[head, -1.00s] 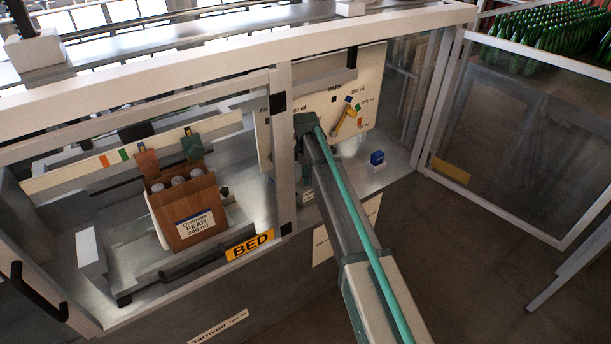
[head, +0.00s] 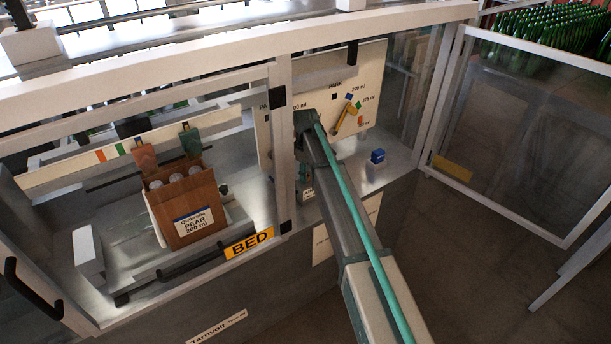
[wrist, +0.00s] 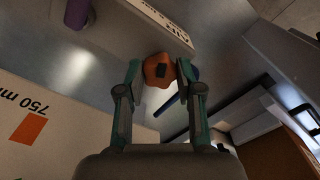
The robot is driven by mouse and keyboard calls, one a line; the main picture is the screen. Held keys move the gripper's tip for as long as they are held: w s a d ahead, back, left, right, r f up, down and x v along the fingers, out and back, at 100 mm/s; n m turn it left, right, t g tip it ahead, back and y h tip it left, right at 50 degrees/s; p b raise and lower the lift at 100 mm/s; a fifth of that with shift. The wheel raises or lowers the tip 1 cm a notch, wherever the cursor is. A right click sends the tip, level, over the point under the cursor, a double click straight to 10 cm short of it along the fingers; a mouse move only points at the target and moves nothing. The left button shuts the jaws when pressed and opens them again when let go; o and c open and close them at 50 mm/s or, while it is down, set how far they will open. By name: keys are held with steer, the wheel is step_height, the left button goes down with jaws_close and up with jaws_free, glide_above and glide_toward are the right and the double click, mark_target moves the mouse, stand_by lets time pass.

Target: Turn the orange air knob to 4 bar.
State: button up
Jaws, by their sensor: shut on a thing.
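In the wrist view the orange knob (wrist: 156,70), with a dark mark on its face, sits between the fingertips of my gripper (wrist: 160,66). The two green-grey fingers are closed on its sides. A white plate lettered "AIR" (wrist: 178,30) is just beyond the knob. In the head view my arm comes up from the lower right to the machine's window opening, and hides the knob and the fingertips. No pressure reading can be made out in either view.
A frame post (head: 284,150) stands close left of my arm. A brown PEAR carton (head: 185,205) stands at left. A white board with a yellow lever (head: 344,117) is behind. In the wrist view, a purple cylinder (wrist: 77,14) is at upper left.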

steer(key=m+b, duration=0.1)
steer(key=m, duration=0.3)
steer(key=shift+m, duration=0.3)
steer(key=m+b, duration=0.1)
steer(key=m, duration=0.3)
steer(key=shift+m, duration=0.4)
steer(key=o, duration=1.2)
steer(key=shift+c, duration=0.2)
steer(key=shift+r, duration=0.1)
step_height(320, 180, up, 12)
